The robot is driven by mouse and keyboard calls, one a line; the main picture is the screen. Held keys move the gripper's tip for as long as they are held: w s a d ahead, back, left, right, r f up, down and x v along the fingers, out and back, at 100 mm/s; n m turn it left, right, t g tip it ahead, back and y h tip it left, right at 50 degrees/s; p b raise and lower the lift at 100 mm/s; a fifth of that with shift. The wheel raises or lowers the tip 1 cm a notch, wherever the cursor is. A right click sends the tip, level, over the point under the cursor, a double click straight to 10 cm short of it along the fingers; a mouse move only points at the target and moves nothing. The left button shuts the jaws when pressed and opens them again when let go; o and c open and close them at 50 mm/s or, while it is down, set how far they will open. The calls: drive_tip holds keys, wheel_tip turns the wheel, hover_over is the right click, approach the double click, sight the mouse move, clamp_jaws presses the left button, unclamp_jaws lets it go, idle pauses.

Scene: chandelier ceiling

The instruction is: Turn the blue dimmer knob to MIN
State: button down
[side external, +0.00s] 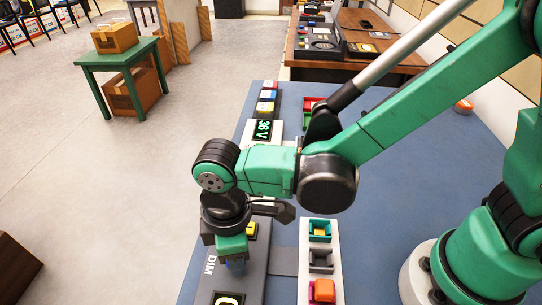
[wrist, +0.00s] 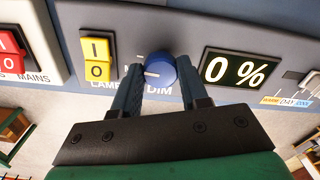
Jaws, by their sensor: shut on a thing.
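The blue dimmer knob (wrist: 161,70) sits on the grey panel (wrist: 185,30) between a yellow switch and a display. Its white pointer line points left in the wrist view. The display (wrist: 235,68) reads 0 %. My gripper (wrist: 160,84) is shut on the knob, one finger on each side. In the side external view, my gripper (side external: 234,253) reaches down over the panel (side external: 256,280) beside the DIM label, and only a little of the blue knob (side external: 236,267) shows below it. Any MIN mark is not readable.
A yellow I/O switch (wrist: 98,58) is left of the knob, and a red mains switch (wrist: 10,52) is farther left. A white strip with coloured trays (side external: 320,262) lies right of the panel. A 36 V display (side external: 263,130) stands farther back.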

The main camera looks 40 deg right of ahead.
idle(0.4)
drive_tip(key=shift+c, duration=2.2)
unclamp_jaws()
drive_tip(key=shift+r, duration=0.1)
drive_tip(key=shift+r, duration=2.7)
